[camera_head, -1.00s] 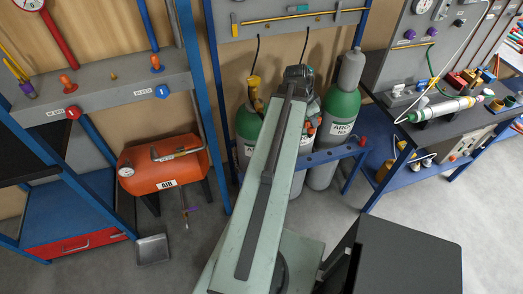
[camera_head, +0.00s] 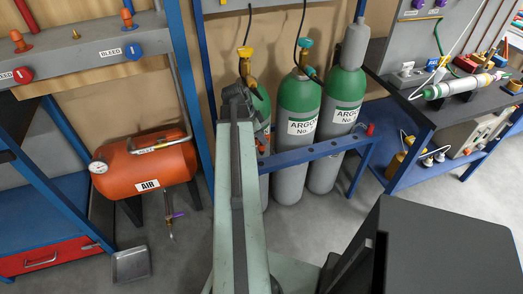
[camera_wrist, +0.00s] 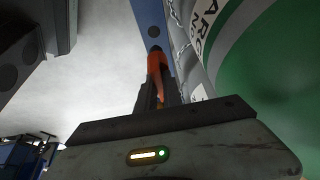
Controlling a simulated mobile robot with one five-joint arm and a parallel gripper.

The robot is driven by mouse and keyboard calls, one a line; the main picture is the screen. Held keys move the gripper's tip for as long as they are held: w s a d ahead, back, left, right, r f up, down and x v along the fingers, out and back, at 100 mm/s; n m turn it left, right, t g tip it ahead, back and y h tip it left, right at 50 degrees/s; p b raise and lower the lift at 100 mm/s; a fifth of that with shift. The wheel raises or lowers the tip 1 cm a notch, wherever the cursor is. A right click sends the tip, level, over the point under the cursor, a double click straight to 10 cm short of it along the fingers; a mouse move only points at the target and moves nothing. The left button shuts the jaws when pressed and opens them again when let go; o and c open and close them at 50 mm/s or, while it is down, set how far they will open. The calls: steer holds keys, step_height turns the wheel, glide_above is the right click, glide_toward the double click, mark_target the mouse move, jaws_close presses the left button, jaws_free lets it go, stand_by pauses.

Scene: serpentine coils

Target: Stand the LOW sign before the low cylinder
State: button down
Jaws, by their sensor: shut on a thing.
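My gripper (camera_wrist: 158,92) is shut on a narrow orange thing (camera_wrist: 157,64) in the wrist view. It may be the LOW sign seen edge-on; no lettering shows on it. Three green-and-grey gas cylinders stand in the rack: the left one (camera_head: 263,106) is partly behind my arm, the middle one (camera_head: 298,100) has an ARGON label, and the right one (camera_head: 345,90) wears a grey cap. In the wrist view a green cylinder (camera_wrist: 275,75) is close on the right of the gripper. Which cylinder is low cannot be told.
A blue rack rail (camera_head: 325,148) runs before the cylinders, with a red knob (camera_head: 370,129) at its right end. An orange air tank (camera_head: 150,170) stands left. A workbench (camera_head: 440,110) is at right. Grey floor is open in front of the rack.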

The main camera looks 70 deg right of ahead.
mark_target(261, 154)
steer(key=shift+f+b, duration=2.25)
steer(key=shift+f, duration=0.15)
steer(key=shift+w+f, duration=0.1)
steer(key=shift+f, duration=0.1)
steer(key=shift+f+b, duration=1.35)
steer(key=shift+b, duration=0.25)
steer(key=shift+f+b, duration=0.75)
steer(key=shift+f, duration=0.05)
steer(key=shift+a, duration=0.15)
steer(key=c, duration=1.4)
jaws_free()
steer(key=shift+a, duration=0.1)
